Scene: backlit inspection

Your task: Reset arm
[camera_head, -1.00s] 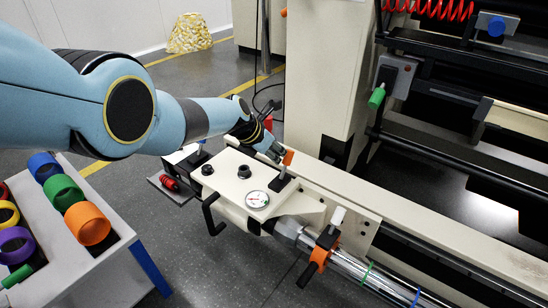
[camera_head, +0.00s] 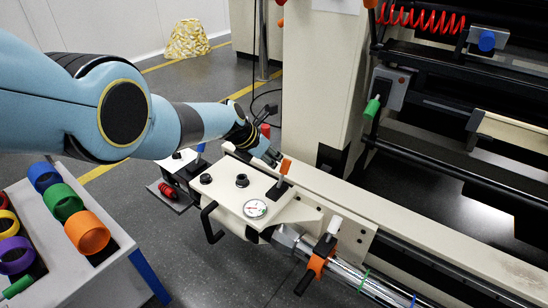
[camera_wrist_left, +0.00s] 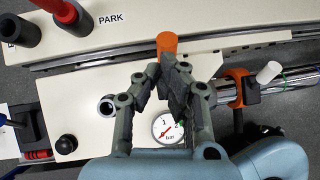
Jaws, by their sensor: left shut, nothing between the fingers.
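My left gripper (camera_head: 273,158) is shut and empty, with its tips close to an orange-topped lever (camera_head: 286,167) on a cream machine block. In the left wrist view the gripper (camera_wrist_left: 166,64) points at the orange lever top (camera_wrist_left: 167,43), which shows just beyond the fingertips. I cannot tell whether they touch. The round gauge marked "bar" (camera_head: 255,209) sits on the block, and it also shows below the fingers in the wrist view (camera_wrist_left: 167,128). My right gripper is not in view.
An orange clamp with a black handle (camera_head: 319,262) sits on the shiny bar at the front. A red-handled lever (camera_wrist_left: 66,12) stands beside the "PARK" label. Open floor lies between.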

